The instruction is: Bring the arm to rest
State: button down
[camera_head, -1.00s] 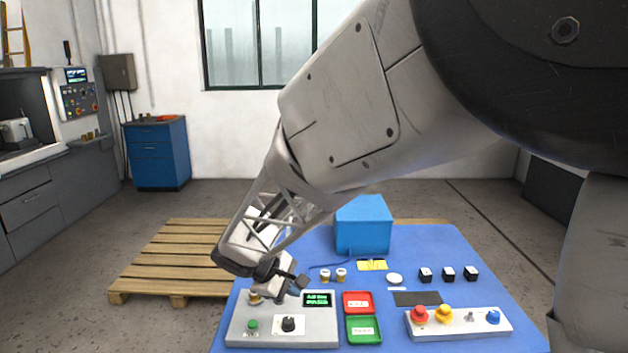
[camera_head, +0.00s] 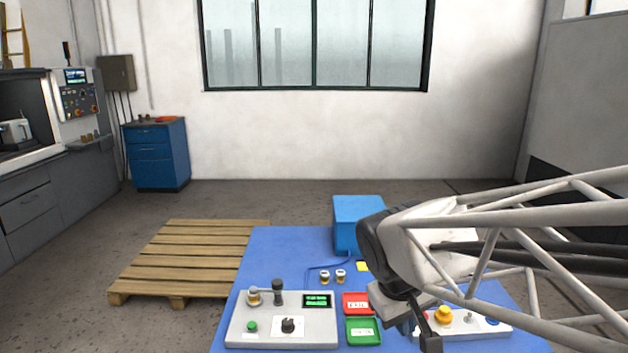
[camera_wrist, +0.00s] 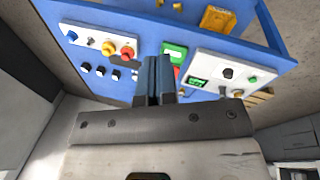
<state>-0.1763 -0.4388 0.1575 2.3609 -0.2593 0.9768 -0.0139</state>
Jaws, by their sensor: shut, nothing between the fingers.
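My gripper (camera_head: 428,338) is over the right front part of the blue table (camera_head: 285,243), in front of the button panel (camera_head: 470,322). It is apart from the grey panel (camera_head: 300,330) with the small screen. In the wrist view my gripper's fingers (camera_wrist: 158,78) are together with nothing between them. My forearm reaches in from the right edge of the head view and hides part of the table's right side.
A red tray (camera_head: 357,303) and a green tray (camera_head: 363,331) lie between the panels. A blue box (camera_head: 352,225) stands at the table's back. A wooden pallet (camera_head: 190,262) lies left of the table.

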jog(key=s+d+m+t+y, duration=0.1)
jog(key=s+d+m+y, duration=0.1)
jog(key=s, duration=0.8)
jog(key=shift+d+r+m, duration=0.2)
jog(key=shift+d+m, duration=0.6)
jog(key=shift+m, duration=0.2)
